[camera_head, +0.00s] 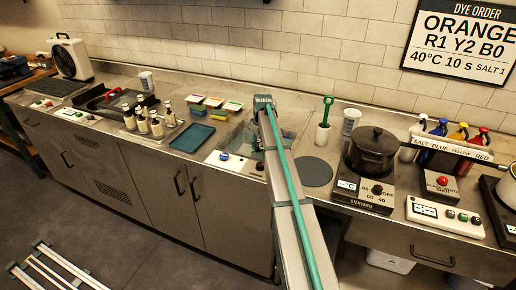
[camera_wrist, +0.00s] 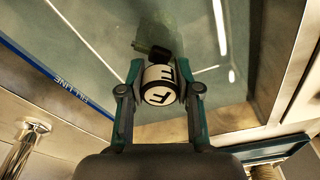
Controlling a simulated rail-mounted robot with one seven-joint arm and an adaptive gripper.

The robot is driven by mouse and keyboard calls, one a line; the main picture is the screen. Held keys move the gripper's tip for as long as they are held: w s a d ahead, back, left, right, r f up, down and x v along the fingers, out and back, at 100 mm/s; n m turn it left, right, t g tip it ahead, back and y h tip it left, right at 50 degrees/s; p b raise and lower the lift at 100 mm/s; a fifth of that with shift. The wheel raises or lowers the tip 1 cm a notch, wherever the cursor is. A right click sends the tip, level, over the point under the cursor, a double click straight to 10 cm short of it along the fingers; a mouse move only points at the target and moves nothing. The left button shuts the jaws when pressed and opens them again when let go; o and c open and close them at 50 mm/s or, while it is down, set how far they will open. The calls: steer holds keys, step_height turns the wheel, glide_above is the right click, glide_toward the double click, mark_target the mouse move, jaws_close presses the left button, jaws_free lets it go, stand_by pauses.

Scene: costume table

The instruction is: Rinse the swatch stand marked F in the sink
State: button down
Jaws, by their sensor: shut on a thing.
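In the wrist view my gripper (camera_wrist: 160,88) is shut on the swatch stand marked F (camera_wrist: 159,84), a cream and black cylinder with a black F on it. A dark green piece (camera_wrist: 154,47) shows beyond its far end; I cannot tell whether it belongs to the stand. The stand is over or in the sink (camera_wrist: 95,45), whose wall carries a blue FILL LINE stripe. I cannot tell whether the stand touches the water. In the head view my arm reaches over the sink (camera_head: 232,136) and mostly hides the gripper and the stand.
A tap (camera_wrist: 28,135) shows in the wrist view. In the head view, a teal tray (camera_head: 193,138) and several cream bottle-like things (camera_head: 157,126) lie left of the sink. A white button panel (camera_head: 225,158) is in front. A green-handled brush (camera_head: 325,115) and a pot (camera_head: 374,147) stand right.

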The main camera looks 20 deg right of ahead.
steer(key=shift+w, duration=0.1)
steer(key=shift+w+a, duration=0.75)
steer(key=shift+s+d, duration=1.55)
steer(key=shift+s, duration=0.15)
steer(key=shift+w+a, duration=0.1)
steer(key=shift+w, duration=0.05)
steer(key=shift+w+a+p, duration=0.3)
steer(key=shift+w+a, duration=1.15)
steer(key=shift+w, duration=0.1)
steer(key=shift+s+d, duration=0.1)
steer(key=s+d, duration=0.3)
steer(key=shift+s, duration=0.1)
